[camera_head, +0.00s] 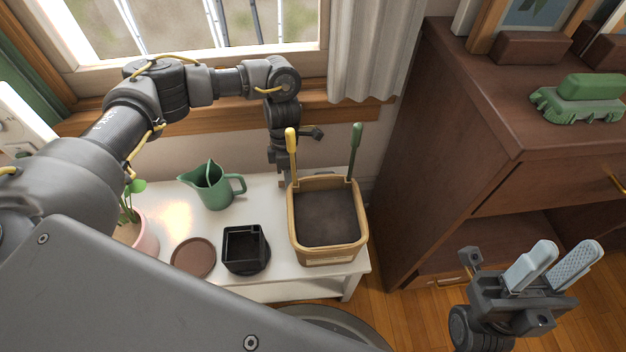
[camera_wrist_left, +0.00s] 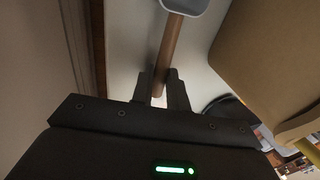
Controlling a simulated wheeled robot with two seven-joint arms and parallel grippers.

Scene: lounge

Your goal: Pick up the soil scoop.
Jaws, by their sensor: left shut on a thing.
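The soil scoop (camera_wrist_left: 169,52) shows in the left wrist view as a brown wooden handle with a pale grey part at the top edge, only partly in the picture. My left gripper (camera_wrist_left: 161,85) is shut on its handle. In the head view the left gripper hangs at the back left corner of the soil box (camera_head: 329,257), its fingertips largely hidden, and I cannot make out the scoop there. My right gripper (camera_head: 553,266) is empty, with its fingers apart, at the lower right, in front of the brown cabinet.
On the white table (camera_head: 285,291) are a green jug (camera_head: 212,190), a black square pot (camera_head: 244,248), a brown saucer (camera_head: 193,257) and a potted plant (camera_head: 146,239). A yellow handle (camera_head: 291,148) and a green handle (camera_head: 355,150) rise from the box. The cabinet (camera_head: 440,130) stands right.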

